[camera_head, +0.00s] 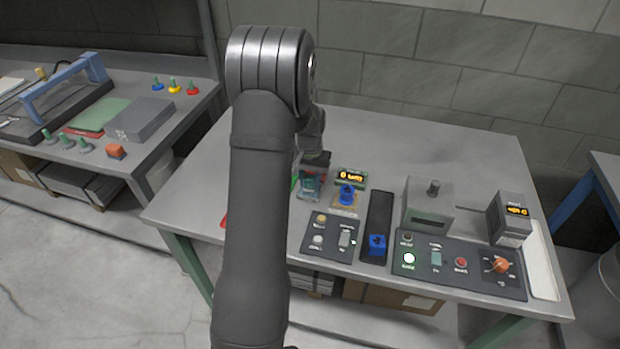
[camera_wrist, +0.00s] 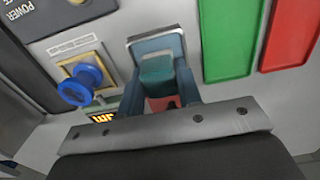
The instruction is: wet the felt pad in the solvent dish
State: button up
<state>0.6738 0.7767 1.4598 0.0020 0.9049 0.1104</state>
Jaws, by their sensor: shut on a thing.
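My gripper (camera_head: 311,176) points down over the left part of the bench, and its fingers show in the wrist view. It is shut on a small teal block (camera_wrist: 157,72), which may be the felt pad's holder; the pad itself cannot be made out. The block is over or inside a square grey-rimmed holder or dish (camera_wrist: 155,38). I cannot tell whether this is the solvent dish, or whether the block touches it. A patch of red (camera_wrist: 162,103) shows between the fingers, partly hidden.
A blue knob (camera_head: 347,194) on a tan plate stands close by on the right, with a lit display (camera_head: 352,177) behind it. Green (camera_wrist: 228,42) and red (camera_wrist: 290,35) flat panels lie on the other side. A switch panel (camera_head: 331,238) is in front. The back of the bench is clear.

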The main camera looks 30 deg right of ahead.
aim_at(309, 177)
jog(key=shift+f, duration=0.6)
dwell(1.6)
jog(key=shift+r, duration=0.15)
jog(key=shift+r, duration=3.4)
